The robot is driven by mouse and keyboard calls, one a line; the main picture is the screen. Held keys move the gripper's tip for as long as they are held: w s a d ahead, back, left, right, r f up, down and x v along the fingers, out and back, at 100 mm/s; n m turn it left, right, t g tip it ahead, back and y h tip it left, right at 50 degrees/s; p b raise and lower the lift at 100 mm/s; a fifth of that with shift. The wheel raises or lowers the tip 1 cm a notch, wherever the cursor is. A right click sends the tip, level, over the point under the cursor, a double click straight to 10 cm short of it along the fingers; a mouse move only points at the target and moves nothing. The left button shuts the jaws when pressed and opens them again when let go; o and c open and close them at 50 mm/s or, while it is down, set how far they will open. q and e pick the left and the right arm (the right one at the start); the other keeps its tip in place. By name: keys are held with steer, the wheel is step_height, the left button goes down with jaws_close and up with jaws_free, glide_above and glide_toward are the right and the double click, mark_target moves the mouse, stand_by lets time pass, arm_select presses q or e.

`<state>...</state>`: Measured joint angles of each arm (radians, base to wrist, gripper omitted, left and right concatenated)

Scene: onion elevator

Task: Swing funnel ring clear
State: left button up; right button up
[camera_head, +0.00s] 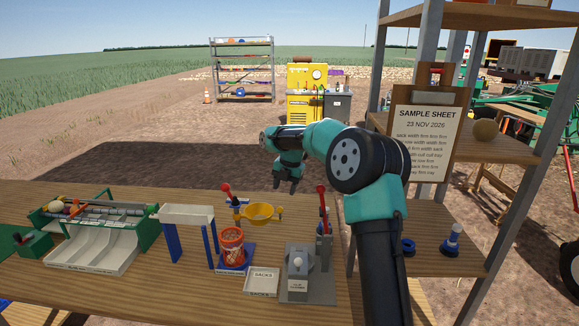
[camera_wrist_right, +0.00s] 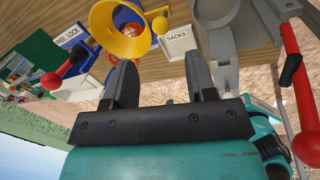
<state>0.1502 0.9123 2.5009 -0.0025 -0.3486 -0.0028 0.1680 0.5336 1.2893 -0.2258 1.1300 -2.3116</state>
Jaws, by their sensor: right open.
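The yellow funnel ring (camera_head: 260,212) stands on its post at the middle of the table, a little to the right of and above the red patterned container (camera_head: 231,245). In the right wrist view the yellow funnel (camera_wrist_right: 121,29) lies beyond my left-hand fingertip, with red showing through its opening. A red-knobbed lever (camera_head: 226,189) stands beside it. My right gripper (camera_head: 288,185) hangs past the far side of the funnel, apart from it. Its fingers are spread and empty in the right wrist view (camera_wrist_right: 158,75). My left gripper is not in view.
A white SACKS tray (camera_head: 262,281) and a grey device with a red lever (camera_head: 308,274) stand right of the container. A white-topped blue stand (camera_head: 186,215) and a green-ended sorter (camera_head: 95,238) are to the left. A shelf with a sample sheet (camera_head: 427,130) rises at the right.

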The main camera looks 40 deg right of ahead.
step_height(320, 180, up, 8)
steer(key=s+d, duration=0.1)
steer(key=shift+s+r, duration=0.15)
stand_by(0.5)
